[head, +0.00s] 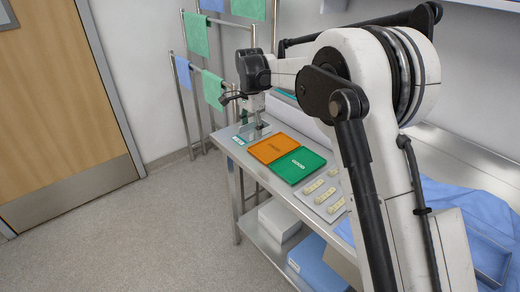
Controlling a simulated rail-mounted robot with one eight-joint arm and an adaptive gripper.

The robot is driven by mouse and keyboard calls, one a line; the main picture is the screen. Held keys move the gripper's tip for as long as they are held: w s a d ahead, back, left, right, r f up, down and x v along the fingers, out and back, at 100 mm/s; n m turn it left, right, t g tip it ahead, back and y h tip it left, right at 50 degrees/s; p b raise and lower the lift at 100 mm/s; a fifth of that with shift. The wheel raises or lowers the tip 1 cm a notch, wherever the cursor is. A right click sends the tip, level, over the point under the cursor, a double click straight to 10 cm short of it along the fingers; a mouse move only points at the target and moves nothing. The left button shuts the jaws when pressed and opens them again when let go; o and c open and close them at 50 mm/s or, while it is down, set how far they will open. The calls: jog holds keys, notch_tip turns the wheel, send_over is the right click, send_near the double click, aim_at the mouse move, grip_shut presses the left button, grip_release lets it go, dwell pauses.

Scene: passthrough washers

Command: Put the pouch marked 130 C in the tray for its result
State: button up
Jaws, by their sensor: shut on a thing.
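My gripper (258,124) is small in the head view, low over the far left end of the steel table, left of the orange tray. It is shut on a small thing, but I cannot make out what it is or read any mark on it. The orange tray (270,150) has dark lettering too small to read. Several small beige pieces (313,187) lie on a pale grey mat nearer me. I cannot see which is marked 130 C.
A small teal-and-white card (238,140) lies at the table's left end. Blue cloth (446,205) covers the right part of the table. A white box (279,218) and a blue box (316,262) stand on the lower shelf. A rail with green towels (196,35) stands behind.

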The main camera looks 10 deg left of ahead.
send_over(274, 148)
notch_tip(274, 148, down, 7)
jog(key=shift+r+p, duration=0.1)
jog(key=shift+p, duration=0.35)
jog(key=shift+d+f, duration=0.1)
jog(key=shift+f, duration=2)
jog(key=shift+f, duration=0.15)
jog(key=o, duration=0.8)
notch_tip(274, 148, up, 12)
jog(key=shift+r, duration=0.2)
